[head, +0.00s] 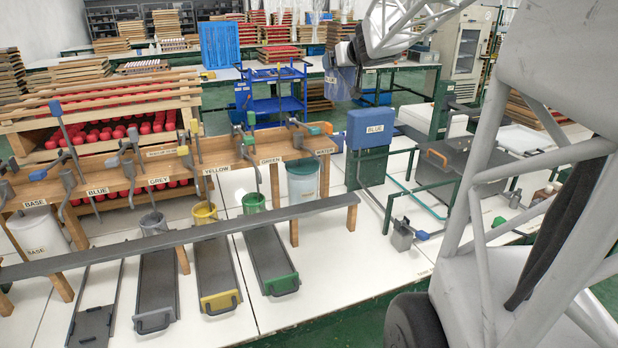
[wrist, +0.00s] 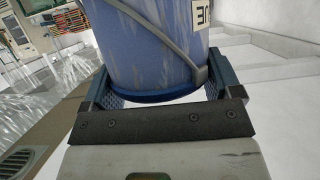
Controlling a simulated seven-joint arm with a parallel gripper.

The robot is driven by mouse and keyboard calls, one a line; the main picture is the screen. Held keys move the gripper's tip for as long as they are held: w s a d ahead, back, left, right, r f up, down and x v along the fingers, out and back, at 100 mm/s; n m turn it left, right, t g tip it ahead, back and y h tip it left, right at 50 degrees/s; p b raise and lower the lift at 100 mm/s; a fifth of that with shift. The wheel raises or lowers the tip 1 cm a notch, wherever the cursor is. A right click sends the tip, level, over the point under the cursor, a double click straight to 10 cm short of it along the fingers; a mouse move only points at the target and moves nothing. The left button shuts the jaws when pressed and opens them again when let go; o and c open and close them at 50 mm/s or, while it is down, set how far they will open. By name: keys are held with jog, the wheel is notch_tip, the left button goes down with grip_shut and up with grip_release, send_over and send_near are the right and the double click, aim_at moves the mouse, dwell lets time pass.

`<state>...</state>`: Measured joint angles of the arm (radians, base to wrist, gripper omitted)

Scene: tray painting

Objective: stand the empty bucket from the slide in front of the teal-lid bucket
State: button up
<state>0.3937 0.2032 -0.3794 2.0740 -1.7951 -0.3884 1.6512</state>
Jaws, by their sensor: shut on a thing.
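My gripper (wrist: 157,82) is shut on a blue bucket (wrist: 150,45) with pale streaks, a grey handle and a partly cut-off label. The fingers lie on either side of it; its inside is hidden in the wrist view. In the head view my gripper (head: 352,52) holds the bluish bucket (head: 340,83) high at the back, right of centre. The teal-lid bucket (head: 302,187) stands on the white surface under the wooden bench, its body pale. The slide (head: 97,305) at the left, in line with the BLUE label, is bare.
A long grey rail (head: 180,238) crosses before the bench. The grey, yellow and green slides (head: 270,255) have buckets at their upper ends. White surface (head: 335,245) right of the green slide is clear. A blue box (head: 370,130) on a green stand is right of the teal-lid bucket.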

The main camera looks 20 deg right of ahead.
jog(key=s+d+f+m+h, duration=0.2)
jog(key=s+d+f, duration=0.1)
jog(key=d+f, duration=0.55)
jog(key=s+d+f+m+h, duration=0.25)
jog(key=d+f, duration=0.35)
jog(key=d, duration=0.6)
jog(key=s+d+f+m+g+h, duration=0.3)
jog(key=s+d+f+h, duration=0.1)
jog(key=s+d+f, duration=0.9)
jog(key=s+a+f+n+y, duration=0.4)
jog(key=s+a+f, duration=0.1)
jog(key=a, duration=0.8)
jog(key=s+a+f+n+t+y, duration=0.1)
jog(key=s+a+f+n+y, duration=0.3)
jog(key=a, duration=0.9)
jog(key=s+a+f+n+t+y, duration=0.1)
jog(key=s+a+f+n+y, duration=0.3)
jog(key=a+f, duration=0.5)
jog(key=s+a+y, duration=0.1)
jog(key=s+a, duration=0.1)
jog(key=a, duration=0.1)
jog(key=shift+s+a+y, duration=0.3)
jog(key=shift+a+y, duration=0.05)
jog(key=shift+a, duration=0.05)
jog(key=shift+w, duration=0.1)
